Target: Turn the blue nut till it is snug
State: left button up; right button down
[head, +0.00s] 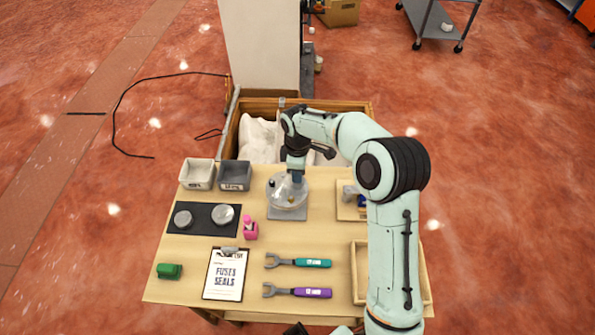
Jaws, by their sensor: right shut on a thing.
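My right gripper (297,176) reaches down from above onto the top of the bowl. It is shut on a small blue-grey piece there, which looks like the blue nut. The fingers and wrist hide most of the nut, so I cannot tell how tightly it sits.
Two open-end wrenches, teal (303,262) and purple (302,292), lie in front. A clipboard (225,275), a pink bottle (250,229), a green block (169,271), a dark mat (203,231) and two bins (198,173) are left. A wooden tray (358,260) is right.

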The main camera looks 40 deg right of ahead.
jog(key=c, duration=1.1)
grip_release()
jog(key=shift+o, duration=0.2)
jog(key=shift+r, duration=0.1)
pick_arm(q)
jog(key=shift+w+r+p, duration=0.25)
jog(key=shift+r+p, duration=0.15)
jog(key=shift+r, duration=0.1)
jog(key=shift+w+r+p, duration=0.25)
jog(key=shift+r+p, duration=0.15)
jog(key=shift+r, duration=0.05)
pick_arm(e)
notch_tip(320, 180, up, 13)
jog(key=shift+r, duration=0.15)
